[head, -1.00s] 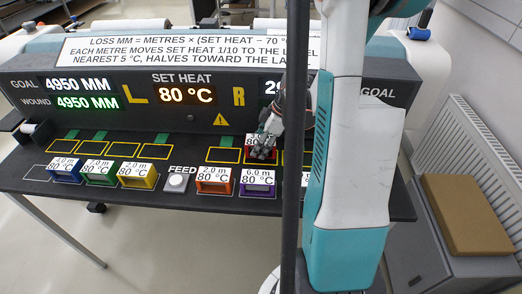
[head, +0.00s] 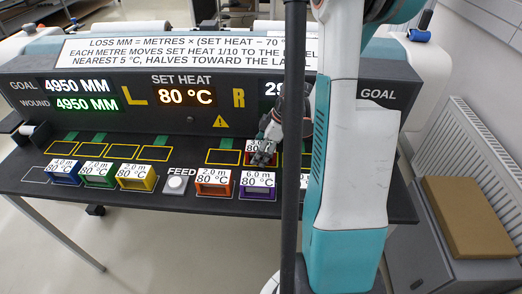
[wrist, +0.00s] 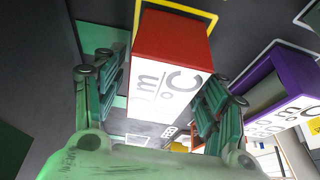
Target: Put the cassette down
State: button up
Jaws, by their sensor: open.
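The red cassette (wrist: 172,45) lies on the dark desk between my gripper's fingers in the wrist view, its white label facing the camera. Its far end is inside a yellow outline (wrist: 211,18), beside a green strip. My gripper (wrist: 158,92) is open, one finger on each side of the cassette, with a gap visible at the left finger. In the head view my gripper (head: 263,153) is at the yellow-outlined slots right of centre and covers much of the red cassette (head: 247,158). My arm hides the slots farther right.
A purple cassette (head: 257,194) and an orange cassette (head: 213,188) stand in the front row, the purple one close by. Blue, green and yellow cassettes are at the left, with the FEED button (head: 176,182) between. The display panel (head: 160,105) rises behind. Several yellow-outlined slots are empty.

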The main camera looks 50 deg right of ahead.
jog(key=p+v, duration=0.4)
jog(key=v, duration=0.8)
jog(key=shift+r, duration=0.1)
